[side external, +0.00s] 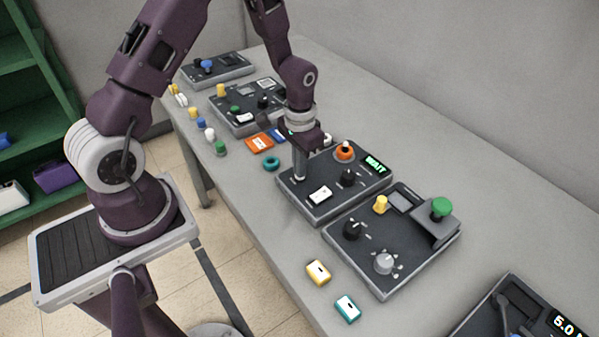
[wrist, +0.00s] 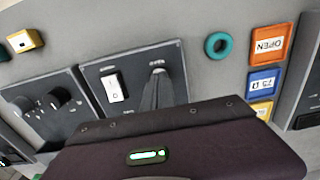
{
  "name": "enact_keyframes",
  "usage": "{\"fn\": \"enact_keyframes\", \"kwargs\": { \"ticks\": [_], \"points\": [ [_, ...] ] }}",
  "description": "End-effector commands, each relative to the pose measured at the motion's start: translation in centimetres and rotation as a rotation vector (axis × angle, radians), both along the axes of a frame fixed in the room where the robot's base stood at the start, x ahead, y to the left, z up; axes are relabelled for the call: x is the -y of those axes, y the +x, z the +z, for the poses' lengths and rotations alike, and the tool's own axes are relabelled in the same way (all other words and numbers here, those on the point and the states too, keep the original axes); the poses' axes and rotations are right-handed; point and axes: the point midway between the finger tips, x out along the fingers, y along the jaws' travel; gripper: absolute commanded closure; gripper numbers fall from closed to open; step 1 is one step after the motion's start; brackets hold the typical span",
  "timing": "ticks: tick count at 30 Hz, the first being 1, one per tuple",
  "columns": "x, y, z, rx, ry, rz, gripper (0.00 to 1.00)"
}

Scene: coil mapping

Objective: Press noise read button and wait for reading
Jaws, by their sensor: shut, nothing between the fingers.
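A dark panel (side external: 325,207) with a green-lit display (side external: 375,165) reading WAIT stands on the table. My gripper (side external: 300,178) is shut and points down at the panel's left part. In the wrist view, its fingertips (wrist: 158,72) are at the panel, right of the rocker switch (wrist: 113,87). Whatever lies under the tips is hidden, and I cannot tell whether they touch it. No label clearly names a noise read button.
A neighbouring panel (side external: 372,275) holds a green mushroom button (side external: 441,207) and knobs. A teal ring (side external: 271,163) and an orange OPEN tile (side external: 260,143) lie beside my gripper. Yellow (side external: 318,272) and teal (side external: 347,308) blocks lie at the front. Bare table extends behind the panels.

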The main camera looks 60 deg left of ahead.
Motion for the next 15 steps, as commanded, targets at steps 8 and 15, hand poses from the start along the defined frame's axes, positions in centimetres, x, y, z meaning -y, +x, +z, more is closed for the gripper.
{"fn": "enact_keyframes", "kwargs": {
  "ticks": [8,15],
  "points": [
    [0.0,0.1,0.7,0.002,0.000,0.000,1.00],
    [0.0,0.1,3.9,0.003,0.000,0.001,1.00]
  ]
}}
